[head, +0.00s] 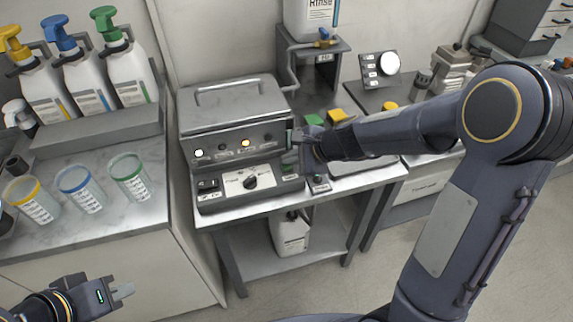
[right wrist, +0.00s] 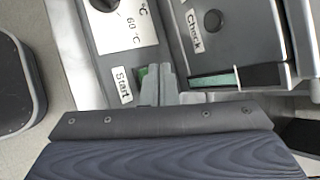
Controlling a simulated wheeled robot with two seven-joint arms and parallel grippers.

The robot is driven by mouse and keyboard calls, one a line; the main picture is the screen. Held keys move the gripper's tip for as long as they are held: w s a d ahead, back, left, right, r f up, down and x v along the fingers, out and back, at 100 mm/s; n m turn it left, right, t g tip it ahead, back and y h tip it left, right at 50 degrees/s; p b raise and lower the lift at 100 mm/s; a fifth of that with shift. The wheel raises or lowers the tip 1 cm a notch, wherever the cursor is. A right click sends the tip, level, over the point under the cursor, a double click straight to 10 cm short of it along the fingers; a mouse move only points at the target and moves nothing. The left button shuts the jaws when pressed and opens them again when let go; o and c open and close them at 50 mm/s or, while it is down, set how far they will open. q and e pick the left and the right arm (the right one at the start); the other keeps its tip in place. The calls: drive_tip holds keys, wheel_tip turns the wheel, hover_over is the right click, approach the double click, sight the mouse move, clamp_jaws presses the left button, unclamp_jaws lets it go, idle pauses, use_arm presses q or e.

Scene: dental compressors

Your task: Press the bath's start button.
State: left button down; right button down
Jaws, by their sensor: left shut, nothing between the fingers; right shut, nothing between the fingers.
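The bath (head: 235,105) is a grey metal box with a closed, handled lid and a front panel with lights and a black knob (head: 251,182). In the right wrist view its green start button (right wrist: 141,76) shows in part beside the "Start" label (right wrist: 122,85). My right gripper (right wrist: 160,75) is shut and empty, its fingertips at the button and hiding part of it. I cannot tell whether they touch it. In the head view my right gripper (head: 297,150) is at the bath's right front. My left gripper (head: 123,291) is shut and empty, low at the left.
A panel marked "Check" (right wrist: 193,32) is close beside my right fingers. Several pump bottles (head: 85,75) and measuring cups (head: 80,190) stand on the left counter. A white canister (head: 291,232) is on the shelf below the bath. The floor in front is clear.

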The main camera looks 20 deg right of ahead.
sight(291, 167)
drive_tip(key=shift+f+b, duration=0.4)
idle(0.6)
drive_tip(key=shift+r+p, duration=0.85)
drive_tip(key=shift+r, duration=0.05)
wheel_tip(291, 167, up, 5)
drive_tip(key=p, duration=0.5)
idle(0.4)
